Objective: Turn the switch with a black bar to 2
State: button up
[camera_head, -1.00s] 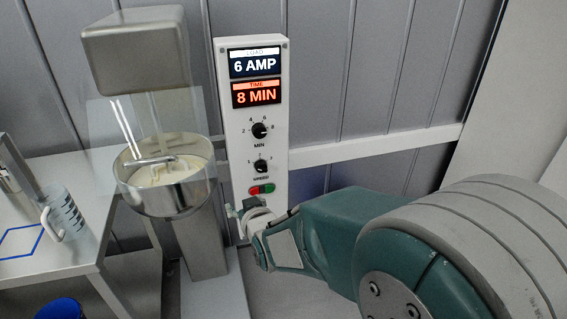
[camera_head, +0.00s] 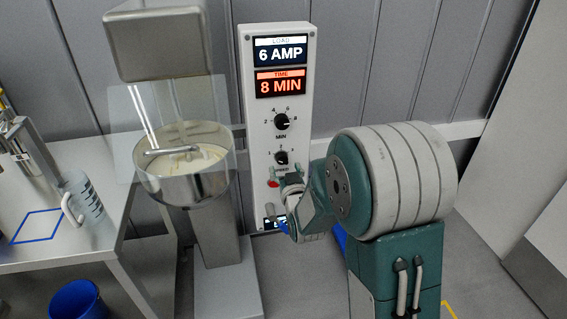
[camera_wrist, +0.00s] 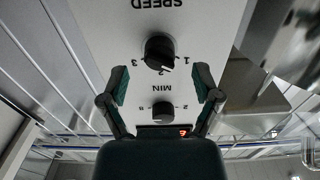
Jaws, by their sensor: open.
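The SPEED switch, a black knob (camera_head: 281,157) with marks 1, 2 and 3, sits low on the white panel (camera_head: 302,100). It also shows upside down in the wrist view (camera_wrist: 160,50). Its white pointer mark seems to lie between 1 and 2; the exact angle is hard to tell. A second black knob, MIN (camera_head: 282,121), is above it and shows lower in the wrist view (camera_wrist: 162,110). My gripper (camera_head: 286,176) is just below the SPEED knob in the head view. In the wrist view my gripper (camera_wrist: 160,84) is open and empty, its fingers apart either side of the knob's area.
The panel displays (camera_head: 280,66) read 6 AMP and 8 MIN. A red button (camera_head: 273,183) is partly hidden by my gripper. A mixer with a steel bowl (camera_head: 187,187) stands left. A table (camera_head: 95,235) holds a measuring mug (camera_head: 80,200); a blue bucket (camera_head: 78,300) is below.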

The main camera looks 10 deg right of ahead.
aim_at(282, 159)
jog(key=shift+w, duration=1.45)
grip_shut()
jog(key=m, duration=0.5)
jog(key=shift+r+m, duration=0.1)
jog(key=shift+m, duration=0.3)
jog(key=m, duration=0.5)
jog(key=shift+m, duration=0.4)
